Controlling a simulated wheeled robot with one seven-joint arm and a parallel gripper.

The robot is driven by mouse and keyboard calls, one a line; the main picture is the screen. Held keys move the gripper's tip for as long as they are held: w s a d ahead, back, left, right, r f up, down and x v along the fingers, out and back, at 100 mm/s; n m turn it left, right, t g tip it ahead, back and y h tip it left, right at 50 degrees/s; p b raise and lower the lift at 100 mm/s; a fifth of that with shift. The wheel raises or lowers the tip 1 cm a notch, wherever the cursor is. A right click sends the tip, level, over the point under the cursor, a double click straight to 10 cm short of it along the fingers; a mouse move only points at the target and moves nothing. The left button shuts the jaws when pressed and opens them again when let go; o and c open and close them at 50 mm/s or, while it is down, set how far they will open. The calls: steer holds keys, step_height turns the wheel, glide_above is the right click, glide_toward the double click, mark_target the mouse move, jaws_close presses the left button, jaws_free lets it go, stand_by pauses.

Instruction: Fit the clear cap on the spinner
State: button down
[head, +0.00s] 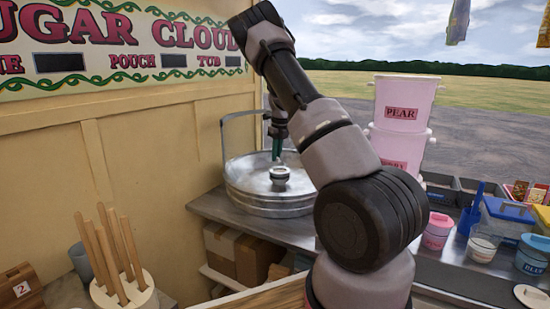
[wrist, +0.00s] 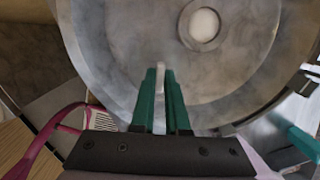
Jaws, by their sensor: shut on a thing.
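The spinner is a wide round metal pan (head: 240,188) with a small raised round hub (head: 280,178) at its middle. In the wrist view the pan (wrist: 110,55) fills the upper part, and its hub (wrist: 203,26) shows a pale round top. My gripper (head: 277,155) is above the pan, near the hub. Its green fingers (wrist: 161,85) are shut on a thin pale strip, which looks like part of the clear cap (wrist: 160,112). The rest of the cap is hard to make out. I cannot tell whether it touches the spinner.
A thin curved rim (head: 222,135) stands up at the pan's left and back. Stacked pink tubs (head: 402,105) stand behind my arm. Wooden sticks in a round holder (head: 124,290) are at front left. Small tubs and a blue scoop (head: 469,215) are at right on the metal counter.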

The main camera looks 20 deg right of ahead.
steer(key=shift+w+d+f, duration=0.85)
steer(key=shift+w+d, duration=0.05)
steer(key=shift+w, duration=0.55)
steer(key=shift+w+d+f, duration=0.8)
steer(key=shift+w+d, duration=0.15)
steer(key=shift+w, duration=0.5)
steer(key=shift+w+d+f, duration=0.85)
steer(key=shift+w+d, duration=0.05)
steer(key=shift+w, duration=0.55)
steer(key=shift+f, duration=0.4)
steer(key=shift+c, duration=1.4)
jaws_free()
steer(key=shift+r, duration=0.1)
steer(key=shift+r, duration=2.9)
